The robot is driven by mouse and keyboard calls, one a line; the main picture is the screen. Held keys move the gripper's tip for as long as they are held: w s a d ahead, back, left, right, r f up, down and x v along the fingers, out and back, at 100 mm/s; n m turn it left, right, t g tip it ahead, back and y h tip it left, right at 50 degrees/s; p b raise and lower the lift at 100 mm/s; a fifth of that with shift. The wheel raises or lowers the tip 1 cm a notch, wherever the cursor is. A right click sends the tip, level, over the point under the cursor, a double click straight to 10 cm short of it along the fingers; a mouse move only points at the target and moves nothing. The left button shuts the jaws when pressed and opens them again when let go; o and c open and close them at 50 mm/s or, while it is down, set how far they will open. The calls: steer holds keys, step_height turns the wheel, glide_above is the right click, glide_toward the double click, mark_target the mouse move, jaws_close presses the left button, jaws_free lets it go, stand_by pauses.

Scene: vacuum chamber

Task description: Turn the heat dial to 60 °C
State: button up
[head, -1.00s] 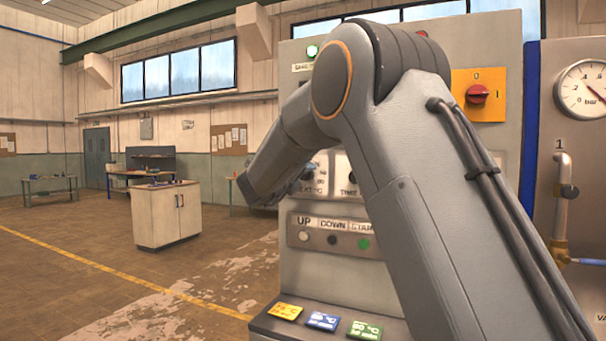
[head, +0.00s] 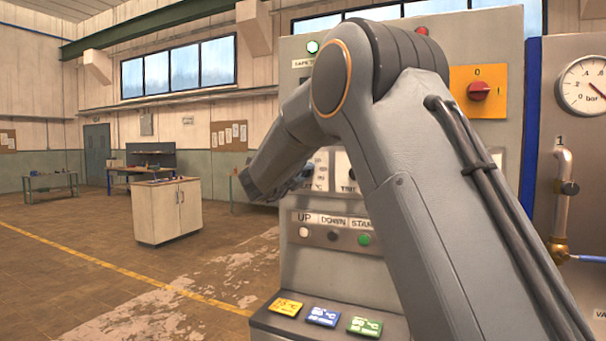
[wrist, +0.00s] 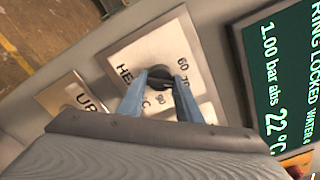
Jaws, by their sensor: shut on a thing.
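The heat dial is a small dark knob (wrist: 160,74) on a white plate (wrist: 125,58) lettered HEAT °C in the wrist view. The numbers 60, 70 and 90 show around it, partly cut by my fingers. My gripper (wrist: 158,84) has its two blue-grey fingers on either side of the knob, shut on it. I cannot make out where the knob's pointer stands. In the head view my arm covers most of this plate, and the dial and fingertips are hard to see there.
A green display (wrist: 285,75) reads 1.00 bar abs and 22 °C. Below the dials are the UP, DOWN and START buttons (head: 333,236). Yellow, blue (head: 322,317) and green cards lie on a ledge. A red switch (head: 478,90) sits upper right.

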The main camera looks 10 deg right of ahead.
steer(key=n, duration=0.3)
steer(key=shift+n+p, duration=0.3)
steer(key=shift+p, duration=0.05)
steer(key=shift+n+p, duration=0.55)
steer(key=shift+n, duration=1.15)
steer(key=o, duration=1)
steer(key=shift+o, duration=0.2)
steer(key=b+v, duration=0.2)
steer(key=v, duration=0.5)
steer(key=shift+s+a, duration=0.25)
